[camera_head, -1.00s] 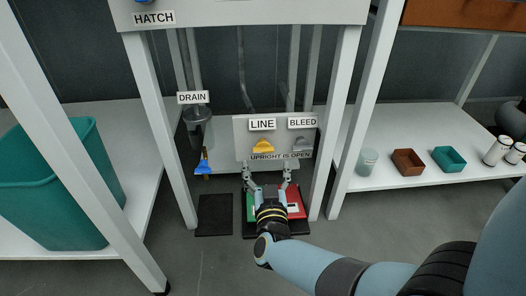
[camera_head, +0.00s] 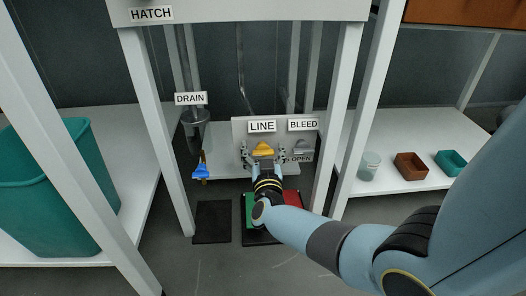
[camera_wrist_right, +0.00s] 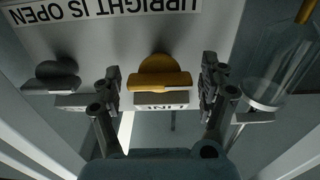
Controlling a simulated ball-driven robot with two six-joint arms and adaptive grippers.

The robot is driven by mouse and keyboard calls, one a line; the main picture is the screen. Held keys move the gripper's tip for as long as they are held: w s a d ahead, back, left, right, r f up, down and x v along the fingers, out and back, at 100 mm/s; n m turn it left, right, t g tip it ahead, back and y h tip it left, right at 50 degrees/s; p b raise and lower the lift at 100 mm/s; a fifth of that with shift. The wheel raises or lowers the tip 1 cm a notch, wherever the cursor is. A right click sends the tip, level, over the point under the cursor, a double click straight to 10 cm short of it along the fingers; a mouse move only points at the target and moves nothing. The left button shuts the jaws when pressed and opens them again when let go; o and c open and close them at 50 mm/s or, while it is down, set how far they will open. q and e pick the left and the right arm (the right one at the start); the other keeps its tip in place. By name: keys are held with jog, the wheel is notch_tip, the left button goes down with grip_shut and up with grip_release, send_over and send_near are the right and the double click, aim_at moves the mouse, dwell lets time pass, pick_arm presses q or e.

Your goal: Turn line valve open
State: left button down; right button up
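The yellow line valve handle (camera_head: 263,149) sits on the white panel (camera_head: 240,130) under the LINE label (camera_head: 262,126). In the right wrist view the yellow handle (camera_wrist_right: 159,76) lies crosswise, between the two fingers. My right gripper (camera_head: 263,157) is open, with one finger on each side of the handle; it also shows open in the right wrist view (camera_wrist_right: 163,88). A gap is visible between each finger and the handle there. The sign "UPRIGHT IS OPEN" (camera_wrist_right: 95,10) shows in the wrist view; my gripper partly covers it in the head view. My left gripper is not in view.
A grey bleed handle (camera_head: 302,146) sits just right of the line handle. A blue drain handle (camera_head: 202,171) hangs at the left under a funnel (camera_head: 194,116). White posts (camera_head: 158,130) stand on both sides. A teal bin (camera_head: 60,190) stands at the left.

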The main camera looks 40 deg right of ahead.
jog(key=c, duration=1)
jog(key=m, duration=0.2)
jog(key=shift+s+m, duration=0.1)
jog(key=shift+m, duration=0.3)
jog(key=shift+d+f+m, duration=0.1)
jog(key=shift+m, duration=0.7)
jog(key=m+b, duration=0.1)
jog(key=m, duration=0.6)
jog(key=shift+s+f+b, duration=0.1)
jog(key=shift+f+b, duration=0.05)
jog(key=shift+b, duration=0.15)
jog(key=m+b, duration=0.1)
jog(key=m, duration=0.5)
jog(key=shift+d+f, duration=0.1)
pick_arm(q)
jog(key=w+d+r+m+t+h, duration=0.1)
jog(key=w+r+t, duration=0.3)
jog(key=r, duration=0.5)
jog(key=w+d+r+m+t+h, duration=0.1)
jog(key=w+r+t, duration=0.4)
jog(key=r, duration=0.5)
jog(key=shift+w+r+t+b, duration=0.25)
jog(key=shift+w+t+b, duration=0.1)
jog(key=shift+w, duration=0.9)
pick_arm(e)
jog(key=shift+m, duration=0.3)
